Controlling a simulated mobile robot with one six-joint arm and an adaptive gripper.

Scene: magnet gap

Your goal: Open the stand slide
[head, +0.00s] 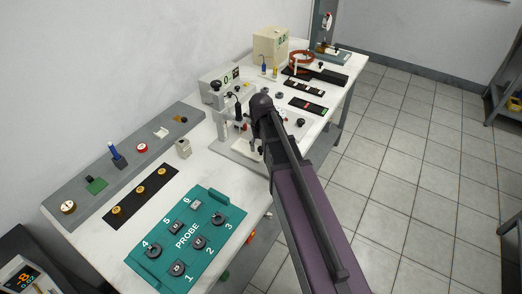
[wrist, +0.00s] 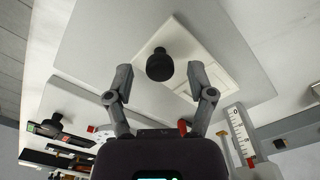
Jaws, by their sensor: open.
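In the wrist view my gripper (wrist: 160,84) is open, with one grey finger on each side. A black round knob (wrist: 160,64) shows between and slightly beyond the fingertips, with clear space on both sides. The knob is in front of a white rectangular plate (wrist: 209,84) on a larger pale grey panel (wrist: 90,45). I cannot tell whether this plate is the stand slide. In the head view the stand area (head: 222,146), with a pale base and several small fittings, is partly covered by my arm. My gripper is hidden there.
A white scale (wrist: 240,132) marked 0 stands right of the fingers. In the head view a teal PROBE tray (head: 217,243) and a grey strip with buttons (head: 64,190) lie nearer. A cream box (head: 268,46) and black slotted holders (head: 308,106) lie farther along the bench.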

